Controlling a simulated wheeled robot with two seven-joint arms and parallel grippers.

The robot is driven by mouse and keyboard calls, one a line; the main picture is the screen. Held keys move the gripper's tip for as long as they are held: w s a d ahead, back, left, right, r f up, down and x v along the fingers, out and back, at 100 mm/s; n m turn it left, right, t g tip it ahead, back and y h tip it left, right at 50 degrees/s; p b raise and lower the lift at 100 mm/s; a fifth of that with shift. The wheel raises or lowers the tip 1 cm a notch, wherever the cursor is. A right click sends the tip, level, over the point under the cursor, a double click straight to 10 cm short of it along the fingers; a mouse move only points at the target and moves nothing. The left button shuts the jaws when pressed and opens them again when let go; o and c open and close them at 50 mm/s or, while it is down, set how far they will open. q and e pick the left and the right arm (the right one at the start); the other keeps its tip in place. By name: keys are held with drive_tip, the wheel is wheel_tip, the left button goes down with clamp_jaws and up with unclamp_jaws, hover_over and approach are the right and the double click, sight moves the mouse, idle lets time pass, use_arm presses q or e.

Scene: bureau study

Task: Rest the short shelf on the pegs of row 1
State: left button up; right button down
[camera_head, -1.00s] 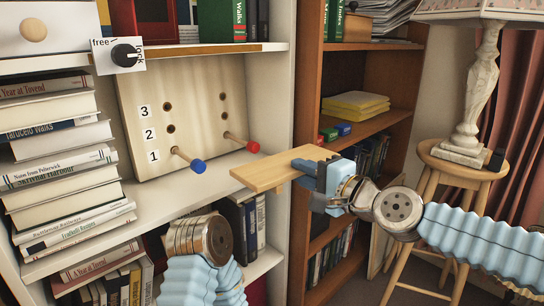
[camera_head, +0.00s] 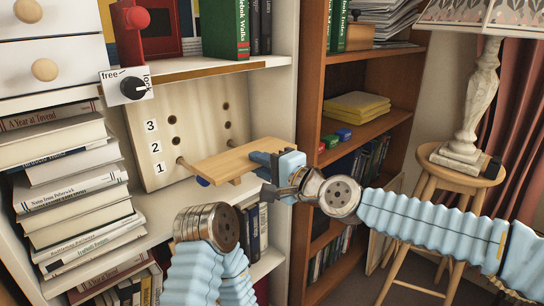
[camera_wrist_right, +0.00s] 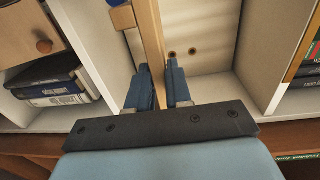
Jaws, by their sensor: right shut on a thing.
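The short shelf (camera_head: 232,161), a light wooden board, is held by its right end in my right gripper (camera_head: 268,160). The red-ended peg is hidden behind shelf and gripper. In the right wrist view the shelf (camera_wrist_right: 151,35) stands between the two blue fingers (camera_wrist_right: 161,88).
The pegboard (camera_head: 200,125) with numbered holes stands in the white bookcase. A free/lock knob (camera_head: 133,88) is above it. A tall stack of books (camera_head: 75,190) is at left. A brown bookcase (camera_head: 312,90) and a lamp on a stool (camera_head: 460,160) are at right.

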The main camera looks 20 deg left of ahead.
sight(238, 151)
drive_tip(key=p+x, duration=0.1)
drive_tip(key=x, duration=0.1)
drive_tip(key=p+x, duration=0.1)
drive_tip(key=x, duration=0.2)
drive_tip(key=p+x, duration=0.2)
drive_tip(key=x, duration=0.1)
drive_tip(key=shift+r, duration=0.35)
drive_tip(key=shift+t, duration=0.3)
drive_tip(key=b+x, duration=0.1)
drive_tip(key=x, duration=0.1)
drive_tip(key=f+b+x, duration=0.1)
drive_tip(key=b+x, duration=0.1)
drive_tip(key=shift+a+b, duration=0.2)
drive_tip(key=shift+b, duration=0.1)
use_arm(q)
drive_tip(key=shift+r, duration=0.5)
use_arm(e)
drive_tip(key=shift+y, duration=0.3)
drive_tip(key=shift+r, duration=0.1)
use_arm(q)
drive_tip(key=shift+f+b, duration=1.45)
drive_tip(key=shift+b, duration=0.05)
use_arm(e)
drive_tip(key=shift+f, duration=1.55)
